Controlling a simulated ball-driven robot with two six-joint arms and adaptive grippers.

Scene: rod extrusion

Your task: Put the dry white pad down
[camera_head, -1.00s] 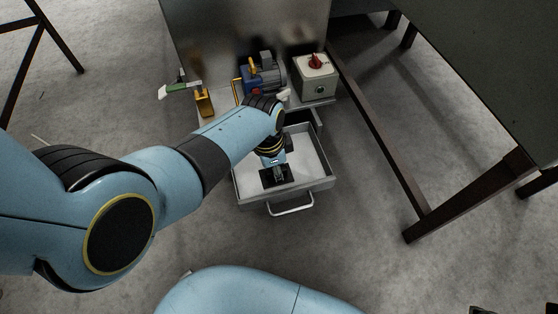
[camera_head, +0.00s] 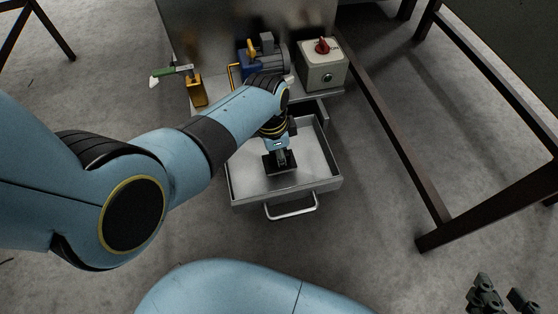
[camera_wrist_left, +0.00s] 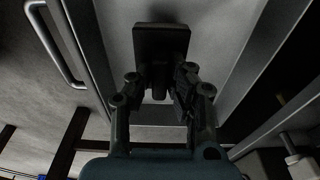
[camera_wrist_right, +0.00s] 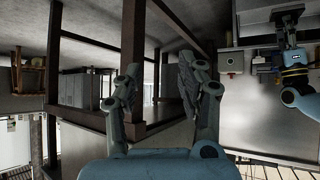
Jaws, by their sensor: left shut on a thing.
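My left gripper (camera_head: 281,154) reaches down into an open grey drawer (camera_head: 240,187). It is shut on the short stem of a flat rectangular pad (camera_head: 272,167). The pad's back looks dark; no white face shows. In the left wrist view the pad (camera_wrist_left: 162,39) is beyond the fingertips (camera_wrist_left: 158,84), over the pale drawer floor. I cannot tell whether it touches the floor. My right gripper (camera_head: 502,298) is at the bottom right corner of the head view, away from the drawer. In the right wrist view (camera_wrist_right: 160,75) its fingers are apart and empty.
Behind the drawer stand a motor unit (camera_head: 268,58), a box with a red knob (camera_head: 323,66) and a yellow bracket (camera_head: 197,92) beside a green-handled tool (camera_head: 168,71). A dark table frame (camera_head: 400,150) stands at right. The drawer handle (camera_head: 292,211) sticks out in front.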

